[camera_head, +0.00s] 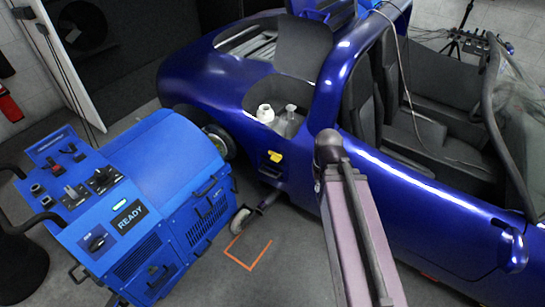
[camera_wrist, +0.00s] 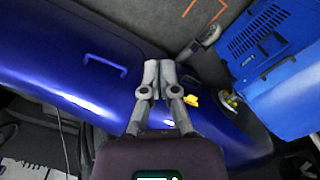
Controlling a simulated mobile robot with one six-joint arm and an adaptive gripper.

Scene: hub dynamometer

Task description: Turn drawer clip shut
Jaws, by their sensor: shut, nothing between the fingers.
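My gripper (camera_wrist: 157,68) is in the middle of the wrist view. Its two grey fingers are together with nothing between them. It hangs over the blue car's side, apart from the machine. In the head view my arm covers part of the car and the gripper cannot be made out. The blue dynamometer machine (camera_head: 168,160) stands at the left, with vented panels and a dark handle (camera_head: 156,272) low on its front. It also shows in the wrist view (camera_wrist: 290,22) at upper right. I cannot tell which small part is the drawer clip or how it is turned.
The blue car (camera_head: 225,82) fills the middle and right. A yellow piece (camera_head: 275,157) sits on its side by the exposed wheel hub (camera_head: 221,142). An orange floor mark (camera_head: 240,262) lies on clear grey floor between machine and car.

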